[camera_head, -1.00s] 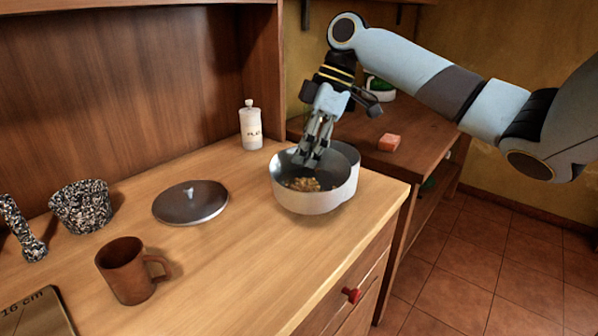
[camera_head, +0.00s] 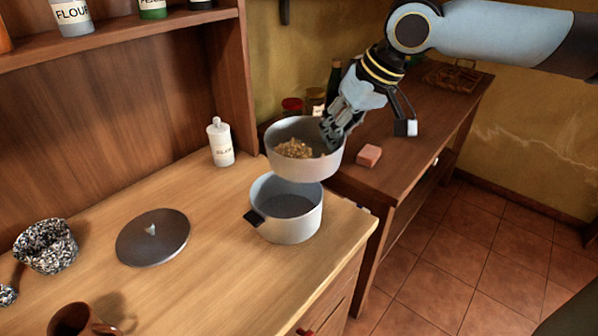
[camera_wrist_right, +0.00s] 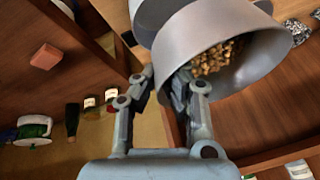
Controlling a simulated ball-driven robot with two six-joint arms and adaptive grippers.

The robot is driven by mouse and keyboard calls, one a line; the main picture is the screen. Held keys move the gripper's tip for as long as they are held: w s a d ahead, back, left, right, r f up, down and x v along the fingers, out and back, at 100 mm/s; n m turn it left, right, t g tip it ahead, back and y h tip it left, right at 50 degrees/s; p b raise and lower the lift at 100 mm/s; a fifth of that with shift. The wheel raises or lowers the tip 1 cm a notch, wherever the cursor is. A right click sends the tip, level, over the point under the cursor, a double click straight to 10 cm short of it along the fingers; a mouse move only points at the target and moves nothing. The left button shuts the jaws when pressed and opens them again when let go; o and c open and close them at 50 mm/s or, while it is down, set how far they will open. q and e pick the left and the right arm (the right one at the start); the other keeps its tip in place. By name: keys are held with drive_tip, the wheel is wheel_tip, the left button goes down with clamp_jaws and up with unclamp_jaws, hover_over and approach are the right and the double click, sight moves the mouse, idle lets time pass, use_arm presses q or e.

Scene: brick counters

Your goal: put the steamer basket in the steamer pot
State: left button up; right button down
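The steamer basket (camera_head: 312,165) is a grey, round, open vessel with brown, crumbly food in it. My right gripper (camera_head: 328,133) is shut on the far right part of its rim and holds it up. In the right wrist view, the fingers (camera_wrist_right: 158,88) straddle the basket wall (camera_wrist_right: 195,40). The steamer pot (camera_head: 290,225) stands open on the wooden counter, below the basket and nearer the camera. It is light grey, with a dark handle on its left. The basket hides a little of its far rim. My left gripper is not in view.
A round grey lid (camera_head: 152,238) lies left of the pot. A white bottle (camera_head: 220,143) stands behind. A speckled bowl (camera_head: 45,246) and a brown mug (camera_head: 78,320) are at the left. A pink block (camera_head: 368,156) and jars are on the far counter.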

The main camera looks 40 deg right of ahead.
drive_tip(key=s+f+p, duration=0.1)
drive_tip(key=s, duration=0.3)
drive_tip(key=w+f+b, duration=0.1)
drive_tip(key=w+b, duration=0.1)
drive_tip(key=w+f+b, duration=0.2)
drive_tip(key=b, duration=0.1)
drive_tip(key=shift+a+f, duration=0.15)
drive_tip(key=shift+a, duration=0.05)
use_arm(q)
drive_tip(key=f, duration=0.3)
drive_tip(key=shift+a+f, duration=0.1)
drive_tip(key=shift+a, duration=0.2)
use_arm(e)
drive_tip(key=w+a+f, duration=0.1)
drive_tip(key=w+f, duration=0.6)
drive_tip(key=f, duration=0.1)
drive_tip(key=shift+a, duration=0.1)
drive_tip(key=shift+f, duration=0.45)
drive_tip(key=c, duration=1.5)
unclamp_jaws()
